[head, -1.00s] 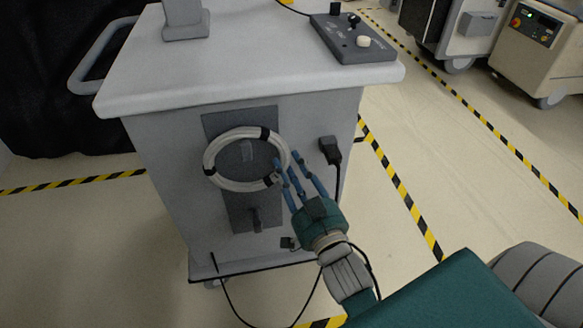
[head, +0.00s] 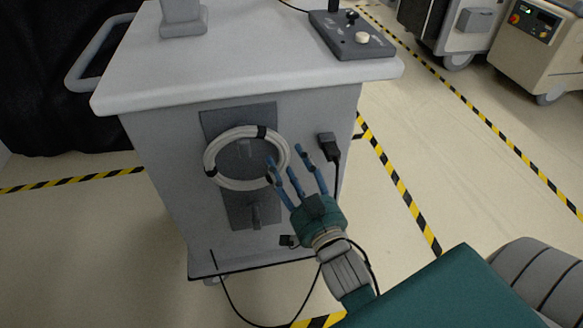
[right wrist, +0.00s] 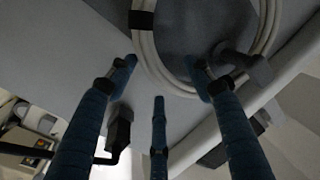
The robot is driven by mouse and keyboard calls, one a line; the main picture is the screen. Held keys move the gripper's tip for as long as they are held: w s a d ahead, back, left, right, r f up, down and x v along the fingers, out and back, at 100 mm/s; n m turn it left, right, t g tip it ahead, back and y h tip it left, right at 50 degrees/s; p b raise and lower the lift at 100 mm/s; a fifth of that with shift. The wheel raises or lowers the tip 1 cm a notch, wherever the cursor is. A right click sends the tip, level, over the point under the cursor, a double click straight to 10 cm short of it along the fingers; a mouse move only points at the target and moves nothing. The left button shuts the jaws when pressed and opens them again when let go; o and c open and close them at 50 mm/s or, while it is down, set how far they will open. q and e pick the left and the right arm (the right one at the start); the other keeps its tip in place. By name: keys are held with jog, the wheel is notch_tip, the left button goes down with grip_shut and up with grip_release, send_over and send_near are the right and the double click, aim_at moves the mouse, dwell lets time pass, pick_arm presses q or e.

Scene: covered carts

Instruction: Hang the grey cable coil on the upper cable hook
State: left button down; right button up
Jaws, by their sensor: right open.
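The grey cable coil (head: 222,181), a pale ring with black bands, hangs upright against the dark panel (head: 221,124) on the cart's front. The upper cable hook (head: 245,149) shows inside the ring; the coil's exact contact with it is unclear. The lower hook (head: 256,216) sits below the ring, bare. My right gripper (head: 287,160) is open at the coil's lower right edge. One finger overlaps the ring and another is clear to its right. In the right wrist view the coil (right wrist: 147,55) passes between the spread fingers (right wrist: 165,78). My left gripper is not in view.
A black plug (head: 327,146) with a hanging cable is right of the coil, close to my fingers. The cart's top (head: 250,75) overhangs above and carries a control box (head: 352,37). Other carts stand at the back right. Floor to the right is open.

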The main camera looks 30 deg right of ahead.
jog(key=s+a, duration=0.1)
jog(key=s, duration=1.1)
notch_tip(320, 180, down, 21)
jog(key=a+n+g+y, duration=0.1)
jog(key=a+n+g, duration=0.15)
jog(key=g, duration=0.55)
jog(key=s+f+n+g, duration=0.5)
jog(key=s+f+g, duration=0.3)
jog(key=s+f, duration=0.3)
pick_arm(q)
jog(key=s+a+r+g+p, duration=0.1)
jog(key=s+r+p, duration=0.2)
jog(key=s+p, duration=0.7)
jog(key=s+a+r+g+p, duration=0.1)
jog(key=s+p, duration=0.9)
jog(key=p, duration=1.6)
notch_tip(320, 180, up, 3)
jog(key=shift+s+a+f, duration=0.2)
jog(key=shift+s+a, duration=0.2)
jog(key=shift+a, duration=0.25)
pick_arm(e)
jog(key=s+d+r+g, duration=0.1)
jog(key=s+r, duration=0.1)
jog(key=s, duration=0.7)
jog(key=s+d+r, duration=0.2)
jog(key=s+r, duration=0.1)
jog(key=s, duration=0.7)
jog(key=shift+s+r+g+y, duration=0.2)
jog(key=shift+r+g+y, duration=0.1)
jog(key=shift+g, duration=0.1)
